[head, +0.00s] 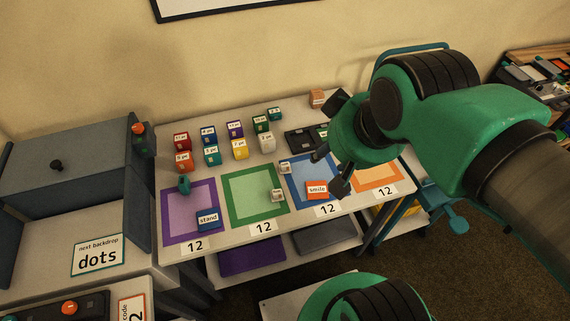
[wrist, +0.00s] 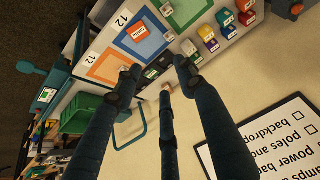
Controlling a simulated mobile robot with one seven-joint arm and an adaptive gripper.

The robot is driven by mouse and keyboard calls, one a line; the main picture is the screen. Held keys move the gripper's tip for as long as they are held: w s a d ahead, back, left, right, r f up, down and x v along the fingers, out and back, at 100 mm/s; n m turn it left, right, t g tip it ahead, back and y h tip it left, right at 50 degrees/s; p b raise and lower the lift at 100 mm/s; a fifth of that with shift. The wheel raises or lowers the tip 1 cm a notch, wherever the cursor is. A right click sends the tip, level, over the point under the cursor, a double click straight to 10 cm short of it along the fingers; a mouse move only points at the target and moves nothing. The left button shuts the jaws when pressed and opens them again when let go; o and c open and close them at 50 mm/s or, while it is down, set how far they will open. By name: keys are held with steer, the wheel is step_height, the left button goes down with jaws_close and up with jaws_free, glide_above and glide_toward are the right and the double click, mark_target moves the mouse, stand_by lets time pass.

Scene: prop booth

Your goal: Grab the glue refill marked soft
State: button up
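I cannot make out the word "soft" on any label, so I cannot tell which item is the glue refill. Small labelled boxes stand in two rows at the back of the white table, such as a yellow box (head: 240,147), a red box (head: 182,141) and a green box (head: 261,124); their print is too small to read surely. A peach box (head: 317,98) stands at the back edge beside my gripper. My gripper (head: 330,170) hovers above the right part of the table. Its dark fingers are spread and empty in the wrist view (wrist: 158,76).
Purple (head: 172,222), green (head: 232,216), blue (head: 300,201) and orange mats line the front. A blue block marked "stand" (head: 208,220) and an orange block marked "smile" (head: 317,190) lie there. A dark tray (head: 297,143) sits behind. A grey cabinet (head: 62,165) stands at left.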

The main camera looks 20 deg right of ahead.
stand_by(0.4)
steer(key=shift+o, duration=0.9)
steer(key=shift+w, duration=0.1)
steer(key=w+f+g+p, duration=0.2)
steer(key=w+f+p, duration=0.1)
steer(key=w, duration=0.5)
steer(key=w+f+g+p, duration=0.1)
steer(key=w+f+p, duration=0.15)
steer(key=w, duration=0.65)
steer(key=w+a+f+g+p, duration=0.1)
steer(key=w+f, duration=0.3)
steer(key=f, duration=0.4)
steer(key=w+f+m+g+p, duration=0.1)
steer(key=w+f+p, duration=0.2)
steer(key=f, duration=0.6)
steer(key=shift+w+a+f+g, duration=0.25)
steer(key=shift+w+a+g, duration=0.1)
steer(key=shift+w, duration=0.8)
